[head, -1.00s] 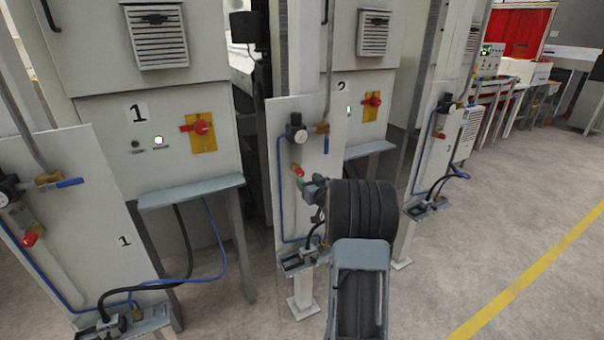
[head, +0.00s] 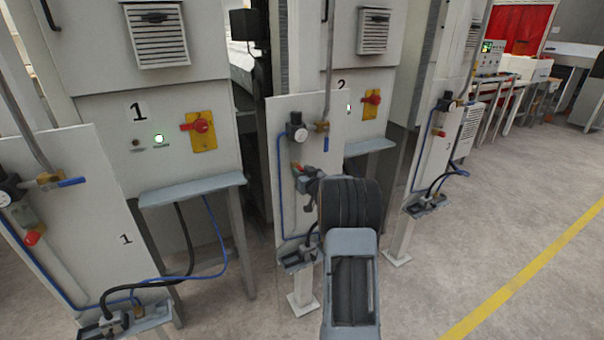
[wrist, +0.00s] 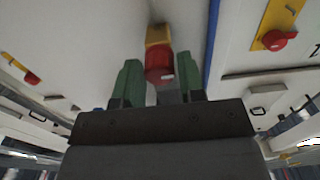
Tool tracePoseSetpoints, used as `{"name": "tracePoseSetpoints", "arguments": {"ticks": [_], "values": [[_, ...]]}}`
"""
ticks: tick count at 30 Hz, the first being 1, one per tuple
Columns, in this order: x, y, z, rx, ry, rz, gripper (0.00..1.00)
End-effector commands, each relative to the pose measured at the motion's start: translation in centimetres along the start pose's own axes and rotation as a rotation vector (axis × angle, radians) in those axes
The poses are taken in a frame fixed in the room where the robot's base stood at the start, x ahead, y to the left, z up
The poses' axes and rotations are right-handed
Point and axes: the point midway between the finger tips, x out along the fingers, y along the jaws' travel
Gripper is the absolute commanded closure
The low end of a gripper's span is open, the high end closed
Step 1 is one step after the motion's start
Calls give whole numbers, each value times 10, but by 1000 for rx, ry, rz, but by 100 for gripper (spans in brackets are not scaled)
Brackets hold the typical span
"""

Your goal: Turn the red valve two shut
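The red valve two (head: 297,166) is a red knob on a brass body, mounted on the grey-white panel of station 2 below a gauge. My gripper (head: 303,181) is at this panel and partly covers the valve in the head view. In the wrist view the red knob (wrist: 160,66) appears in the gap between the two green fingers of my gripper (wrist: 159,75).
A gauge (head: 296,132) and a blue-handled valve (head: 325,142) sit above on the same panel. A blue hose (wrist: 211,45) runs close to the right finger. A red switch (head: 372,97) on a yellow plate is behind. Open floor (head: 490,220) lies to the right.

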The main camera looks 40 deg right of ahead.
Motion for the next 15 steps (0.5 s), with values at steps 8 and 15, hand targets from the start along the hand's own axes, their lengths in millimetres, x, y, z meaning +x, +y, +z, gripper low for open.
{"name": "tracePoseSetpoints", "arguments": {"ticks": [8, 15], "values": [[0, 0, 0, 0, 0, 0, 90], [0, 0, 0, 16, 0, 0, 95]]}}
